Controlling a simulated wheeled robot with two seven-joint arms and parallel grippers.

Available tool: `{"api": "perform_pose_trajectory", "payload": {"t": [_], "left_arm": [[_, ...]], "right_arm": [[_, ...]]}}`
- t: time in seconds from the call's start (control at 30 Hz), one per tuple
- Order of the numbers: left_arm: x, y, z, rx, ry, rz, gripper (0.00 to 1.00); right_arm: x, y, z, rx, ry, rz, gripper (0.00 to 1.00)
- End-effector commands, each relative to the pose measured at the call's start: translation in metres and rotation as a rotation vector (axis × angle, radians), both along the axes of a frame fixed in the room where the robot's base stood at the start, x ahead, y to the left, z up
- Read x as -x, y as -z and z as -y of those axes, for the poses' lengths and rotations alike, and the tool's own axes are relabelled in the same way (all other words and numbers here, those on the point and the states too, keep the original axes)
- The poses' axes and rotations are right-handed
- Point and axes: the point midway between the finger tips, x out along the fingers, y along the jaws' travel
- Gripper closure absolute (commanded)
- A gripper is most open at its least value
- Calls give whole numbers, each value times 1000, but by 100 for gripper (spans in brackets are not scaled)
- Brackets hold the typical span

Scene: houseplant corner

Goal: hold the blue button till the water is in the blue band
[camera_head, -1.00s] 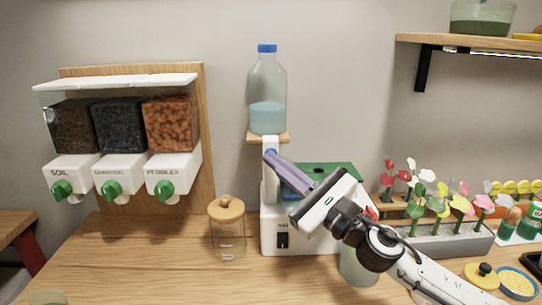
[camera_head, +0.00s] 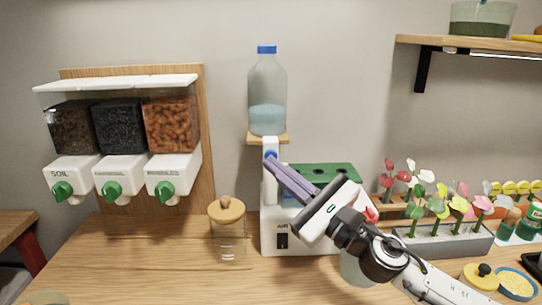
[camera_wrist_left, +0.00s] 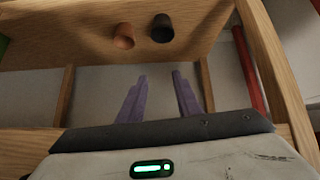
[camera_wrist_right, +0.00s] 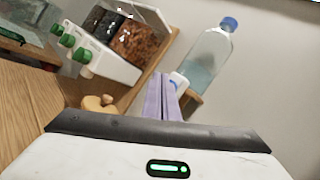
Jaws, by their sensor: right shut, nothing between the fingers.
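A white dispenser (camera_head: 275,238) with a green top stands on the table. Its white spout column (camera_head: 271,188) carries the blue button (camera_head: 270,155), which also shows in the right wrist view (camera_wrist_right: 174,83). A blue-capped bottle (camera_head: 267,85) part full of water stands above it. My right gripper (camera_head: 270,164) is shut and empty, its purple fingertips just below and very close to the button; contact is unclear. A pale cup (camera_head: 355,269) is mostly hidden behind my right arm; no blue band or water level shows in it. My left gripper (camera_wrist_left: 155,82) is open and empty.
A lidded glass jar (camera_head: 228,235) stands left of the dispenser. Soil, charcoal and pebble hoppers (camera_head: 122,125) hang at left. A flower planter (camera_head: 447,242) is at right. In the left wrist view, two small pots (camera_wrist_left: 124,36) (camera_wrist_left: 162,28) sit by a wooden frame.

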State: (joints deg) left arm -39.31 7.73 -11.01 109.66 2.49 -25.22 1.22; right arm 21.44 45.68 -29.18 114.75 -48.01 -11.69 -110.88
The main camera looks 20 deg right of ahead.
Motion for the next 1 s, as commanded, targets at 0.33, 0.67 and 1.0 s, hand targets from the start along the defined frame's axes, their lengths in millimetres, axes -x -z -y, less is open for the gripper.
{"api": "perform_pose_trajectory", "payload": {"t": [0.33,0.67,1.0], "left_arm": [[0,-1,0,0,0,0,69],[0,-7,0,0,0,0,69],[0,-9,0,0,0,0,69]], "right_arm": [[4,0,-1,1,0,-1,100],[35,0,-10,2,-1,-1,100],[48,0,-14,1,1,0,100]]}}
